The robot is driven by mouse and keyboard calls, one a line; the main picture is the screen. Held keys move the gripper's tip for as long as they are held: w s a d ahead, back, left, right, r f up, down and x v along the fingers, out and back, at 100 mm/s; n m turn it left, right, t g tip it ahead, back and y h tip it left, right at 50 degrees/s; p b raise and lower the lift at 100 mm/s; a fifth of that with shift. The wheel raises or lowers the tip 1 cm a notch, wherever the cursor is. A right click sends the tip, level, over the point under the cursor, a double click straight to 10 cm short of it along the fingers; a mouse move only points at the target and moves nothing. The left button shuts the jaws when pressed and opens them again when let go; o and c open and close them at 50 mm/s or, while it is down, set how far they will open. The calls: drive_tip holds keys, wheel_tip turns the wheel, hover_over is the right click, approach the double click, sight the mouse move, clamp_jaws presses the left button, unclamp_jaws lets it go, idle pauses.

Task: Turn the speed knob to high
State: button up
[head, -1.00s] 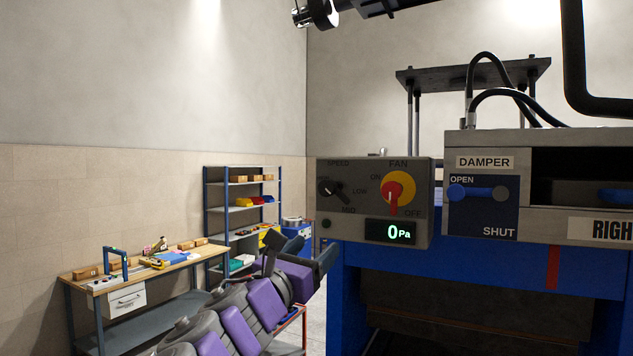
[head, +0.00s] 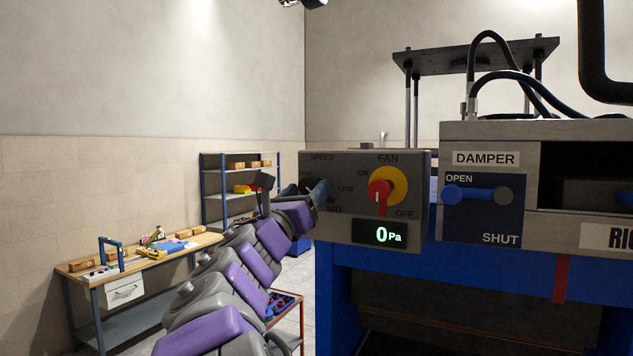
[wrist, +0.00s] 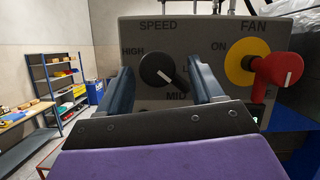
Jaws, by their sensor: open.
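The speed knob (wrist: 157,70) is a black round dial with a white mark, on the grey panel in the wrist view. HIGH is printed at its left, MID below it and LOW at its right, partly hidden by a finger. Its white mark seems to slant to the lower right, away from HIGH. My gripper (wrist: 161,68) is open and empty, with one blue-grey finger on each side of the knob in the picture; contact cannot be told. In the head view, my gripper (head: 308,190) is at the panel's left side and covers the knob.
The red fan handle (head: 379,195) on its yellow disc sits right of the speed knob, pointing down near OFF. The display (head: 380,235) below reads 0 Pa. The damper slider (head: 476,194) is farther right. A workbench (head: 125,258) and shelf (head: 208,190) stand at left.

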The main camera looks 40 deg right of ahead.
sight(305, 189)
drive_tip(key=x, duration=0.2)
drive_tip(key=shift+w+d+r, duration=0.1)
drive_tip(key=shift+w+d, duration=0.1)
drive_tip(key=shift+w, duration=0.05)
drive_tip(key=shift+w+d+r, duration=0.2)
drive_tip(key=shift+w+r, duration=0.1)
drive_tip(key=shift+r, duration=0.1)
drive_tip(key=shift+a, duration=0.1)
drive_tip(key=shift+d, duration=0.4)
drive_tip(key=c, duration=1)
